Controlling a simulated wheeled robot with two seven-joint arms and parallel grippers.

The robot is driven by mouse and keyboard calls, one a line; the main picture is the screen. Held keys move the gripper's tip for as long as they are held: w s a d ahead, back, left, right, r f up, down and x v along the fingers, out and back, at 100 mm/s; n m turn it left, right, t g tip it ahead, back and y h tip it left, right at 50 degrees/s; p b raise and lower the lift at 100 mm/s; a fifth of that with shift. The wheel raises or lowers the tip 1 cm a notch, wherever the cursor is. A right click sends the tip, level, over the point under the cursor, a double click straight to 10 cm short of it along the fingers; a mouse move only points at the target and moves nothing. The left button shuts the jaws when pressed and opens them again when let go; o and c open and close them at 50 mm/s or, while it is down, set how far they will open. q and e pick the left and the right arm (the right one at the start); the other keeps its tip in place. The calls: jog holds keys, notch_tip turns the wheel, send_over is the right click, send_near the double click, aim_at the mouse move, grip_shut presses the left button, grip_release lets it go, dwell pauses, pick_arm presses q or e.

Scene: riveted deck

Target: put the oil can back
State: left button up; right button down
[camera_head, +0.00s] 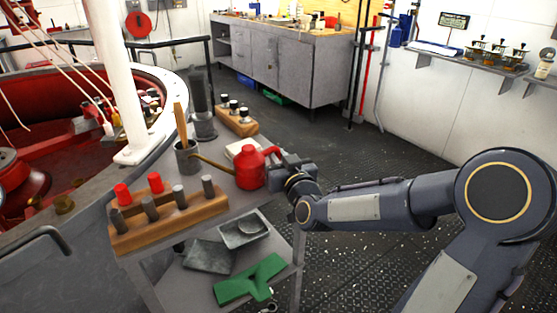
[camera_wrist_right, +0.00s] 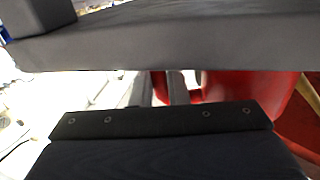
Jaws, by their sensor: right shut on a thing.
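The oil can (camera_head: 251,169) is red with a long thin brass-coloured spout pointing left. It is at the right side of the small grey cart's top (camera_head: 235,207), beside a white block. My right gripper (camera_head: 277,163) reaches in from the right and is shut on the can's handle side. In the right wrist view the red can (camera_wrist_right: 225,86) shows behind the dark jaws (camera_wrist_right: 170,88). Whether the can's base touches the cart top, I cannot tell. My left gripper is not in view.
A wooden block with several pegs (camera_head: 165,225) stands at the cart's front. A grey cup (camera_head: 187,158) with a wooden handle and a dark cylinder (camera_head: 202,110) stand behind. A workbench (camera_head: 285,60) stands far back.

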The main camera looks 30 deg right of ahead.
jog(key=shift+f, duration=0.1)
jog(key=c, duration=1.4)
grip_release()
jog(key=shift+p, duration=0.3)
jog(key=s+a, duration=0.1)
jog(key=s, duration=0.6)
jog(key=shift+s+a+f, duration=0.15)
jog(key=shift+s, duration=0.25)
